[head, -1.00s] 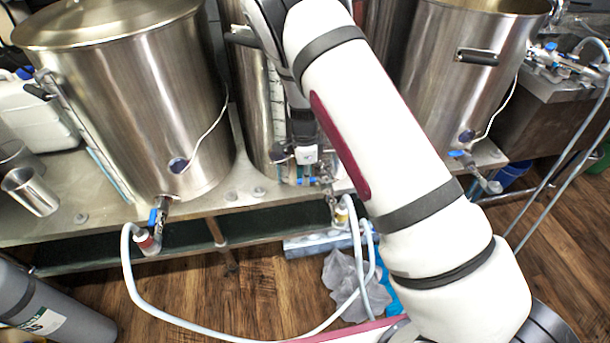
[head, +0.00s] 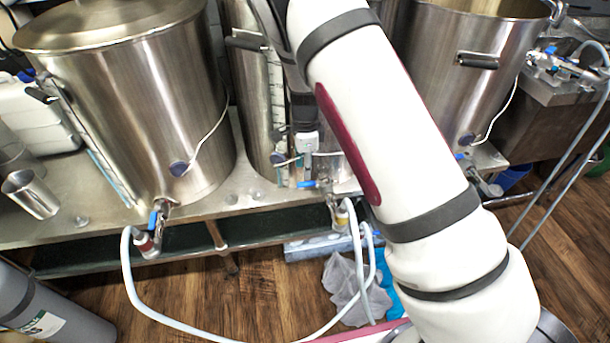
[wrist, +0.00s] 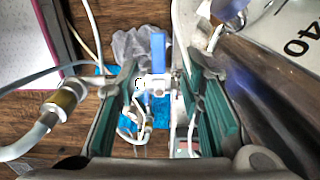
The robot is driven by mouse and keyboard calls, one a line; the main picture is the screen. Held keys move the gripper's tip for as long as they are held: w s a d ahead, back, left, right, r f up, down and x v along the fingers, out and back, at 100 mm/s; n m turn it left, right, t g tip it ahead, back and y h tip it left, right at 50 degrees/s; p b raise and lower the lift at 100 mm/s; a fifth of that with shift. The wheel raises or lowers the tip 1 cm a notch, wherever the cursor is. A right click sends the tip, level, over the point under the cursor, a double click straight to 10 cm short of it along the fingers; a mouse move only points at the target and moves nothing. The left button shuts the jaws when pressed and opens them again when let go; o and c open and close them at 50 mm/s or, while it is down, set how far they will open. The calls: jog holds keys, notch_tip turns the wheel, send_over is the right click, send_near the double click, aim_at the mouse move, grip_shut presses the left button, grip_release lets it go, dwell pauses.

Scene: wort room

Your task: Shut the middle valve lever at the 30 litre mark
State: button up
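The middle kettle (head: 255,110) stands partly behind my arm in the head view. Its valve has a blue lever (head: 308,184) lying sideways, low at the kettle's front. In the wrist view the blue lever (wrist: 158,50) points up the picture from a metal valve body (wrist: 155,85). My gripper (wrist: 162,75) is open, its green-padded fingers on either side of the valve and lever, with gaps showing. I cannot tell whether a finger touches it. In the head view my arm hides most of the gripper. A "40" mark (wrist: 297,38) shows at the right of the wrist view.
The left kettle (head: 130,100) has its own blue-levered valve (head: 153,218) and hose. The right kettle (head: 440,90) stands beyond my arm. A pale hose (head: 130,280) loops over the wooden floor. A brass fitting (wrist: 65,97) with hose lies left of my fingers.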

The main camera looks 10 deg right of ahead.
notch_tip(320, 180, up, 7)
dwell(0.3)
jog(key=shift+f, duration=0.1)
notch_tip(320, 180, up, 14)
jog(key=n+y+p, duration=0.1)
jog(key=n+p, duration=0.2)
jog(key=n, duration=0.1)
send_over(305, 183)
jog(key=s+d, duration=0.1)
jog(key=s, duration=0.6)
jog(key=s+d+r+n+t+y+p, duration=0.1)
jog(key=s+r+n, duration=0.1)
jog(key=s+r, duration=0.35)
jog(key=s+d+r+n+t+p, duration=0.1)
jog(key=s+r+n+p, duration=0.15)
jog(key=s+r, duration=0.3)
jog(key=s+d+r+n+t+h+p, duration=0.1)
jog(key=s+r+n, duration=0.4)
jog(key=s, duration=0.5)
jog(key=s+d+r+n+t+h+p, duration=0.1)
jog(key=s+d+r+n+p, duration=0.2)
jog(key=s, duration=0.8)
notch_tip(305, 183, up, 2)
jog(key=shift+s+r+n, duration=0.1)
jog(key=shift+s+n, duration=0.1)
jog(key=shift+n, duration=0.65)
jog(key=shift+d, duration=0.1)
